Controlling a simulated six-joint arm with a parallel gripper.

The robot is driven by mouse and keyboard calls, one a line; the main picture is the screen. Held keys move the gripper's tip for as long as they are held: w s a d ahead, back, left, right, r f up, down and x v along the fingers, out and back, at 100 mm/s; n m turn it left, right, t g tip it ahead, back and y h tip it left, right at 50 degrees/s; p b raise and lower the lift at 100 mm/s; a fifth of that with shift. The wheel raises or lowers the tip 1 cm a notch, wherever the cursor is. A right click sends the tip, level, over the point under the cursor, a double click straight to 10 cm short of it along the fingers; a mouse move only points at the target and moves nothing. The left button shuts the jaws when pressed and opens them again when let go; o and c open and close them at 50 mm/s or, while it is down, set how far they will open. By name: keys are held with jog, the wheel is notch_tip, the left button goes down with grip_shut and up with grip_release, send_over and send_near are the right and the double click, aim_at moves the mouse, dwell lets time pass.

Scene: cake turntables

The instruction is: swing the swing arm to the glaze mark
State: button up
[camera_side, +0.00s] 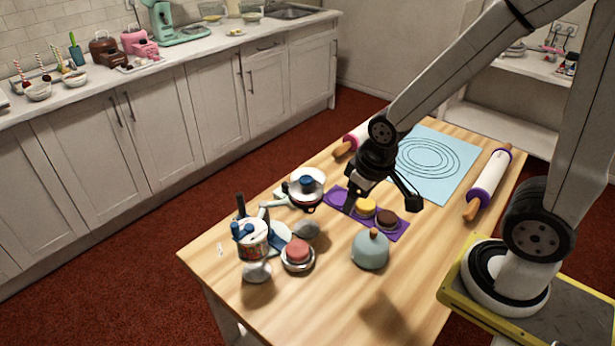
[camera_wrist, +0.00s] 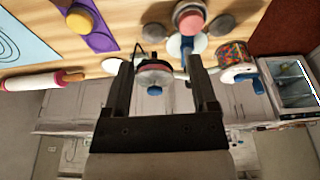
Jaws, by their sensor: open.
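A white round piece with a dark base and a blue knob (camera_side: 307,183) stands near the table's far-left edge. A thin pale bar (camera_side: 276,203) runs left from it; it may be the swing arm, but I cannot tell for sure. I cannot make out a glaze mark. My gripper (camera_side: 381,201) is open and empty, above the table and right of the blue-knobbed piece. In the wrist view, the blue-knobbed piece (camera_wrist: 154,75) shows between the fingers of my gripper (camera_wrist: 166,62), apart from them.
A sprinkle-covered pot (camera_side: 253,243), a pink cake (camera_side: 298,252) on a stand and a grey-blue dome (camera_side: 370,251) stand nearby. A purple mat (camera_side: 337,197) holds small cakes below my gripper. A blue mat (camera_side: 452,176) and a rolling pin (camera_side: 489,181) lie to the right.

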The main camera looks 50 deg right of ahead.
jog(key=w+n, duration=0.1)
jog(key=w, duration=0.4)
jog(key=w+a, duration=0.1)
jog(key=w, duration=0.4)
jog(key=w+a+n+g, duration=0.1)
jog(key=w, duration=0.5)
jog(key=shift+r+n, duration=0.3)
jog(key=shift+r, duration=0.1)
jog(key=shift+c, duration=0.2)
jog(key=n+g, duration=0.2)
jog(key=n, duration=0.1)
send_near(239, 194)
jog(key=shift+s, duration=0.15)
jog(key=shift+f, duration=0.1)
jog(key=shift+f, duration=4.65)
grip_shut()
